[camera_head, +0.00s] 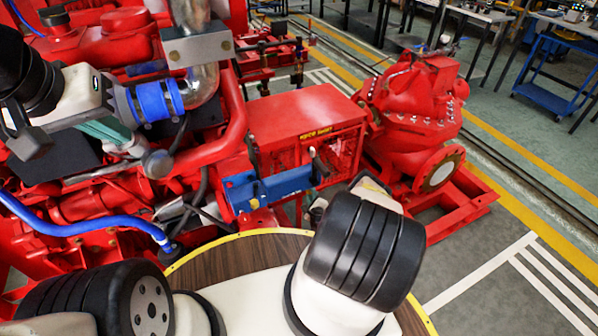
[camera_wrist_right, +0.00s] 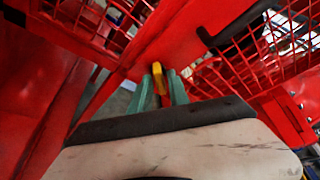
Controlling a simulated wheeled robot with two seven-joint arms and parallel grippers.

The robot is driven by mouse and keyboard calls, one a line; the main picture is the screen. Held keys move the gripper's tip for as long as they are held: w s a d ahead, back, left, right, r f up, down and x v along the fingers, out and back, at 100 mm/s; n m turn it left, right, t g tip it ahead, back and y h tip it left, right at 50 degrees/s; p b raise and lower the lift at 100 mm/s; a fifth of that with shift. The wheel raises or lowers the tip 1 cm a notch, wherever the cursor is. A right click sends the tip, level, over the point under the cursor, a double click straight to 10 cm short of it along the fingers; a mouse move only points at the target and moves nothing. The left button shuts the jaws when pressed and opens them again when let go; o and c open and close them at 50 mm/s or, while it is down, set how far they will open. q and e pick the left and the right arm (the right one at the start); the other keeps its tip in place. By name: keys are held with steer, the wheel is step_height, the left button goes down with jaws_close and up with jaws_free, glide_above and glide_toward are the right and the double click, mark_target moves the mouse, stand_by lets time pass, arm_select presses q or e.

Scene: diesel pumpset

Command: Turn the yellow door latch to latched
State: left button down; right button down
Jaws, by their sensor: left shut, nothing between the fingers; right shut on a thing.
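The yellow door latch (camera_wrist_right: 158,76) shows in the right wrist view, upright against a red panel beside red mesh. The teal fingers of my right gripper (camera_wrist_right: 160,88) are shut on it, one on each side. The latch's lower part is hidden between the fingers. In the head view my right arm hides the right fingers, and I cannot make out the latch there. My left gripper (camera_head: 112,133) is shut and empty in the head view, over the red engine at the left.
A red guard box (camera_head: 305,125) with mesh stands mid-view, with a blue bar (camera_head: 268,188) in front. A red pump (camera_head: 415,105) stands to its right. A blue hose (camera_head: 85,228) runs at the left.

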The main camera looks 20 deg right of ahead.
steer(key=shift+m, duration=0.3)
steer(key=m+g+y, duration=0.1)
steer(key=m+y, duration=0.1)
steer(key=m, duration=0.1)
steer(key=m+y, duration=0.2)
steer(key=m, duration=0.1)
steer(key=shift+d+r+m+g, duration=0.1)
steer(key=shift+d+m+g, duration=0.1)
steer(key=shift+m+g, duration=0.2)
steer(key=shift+y, duration=0.4)
steer(key=c, duration=1.5)
jaws_free()
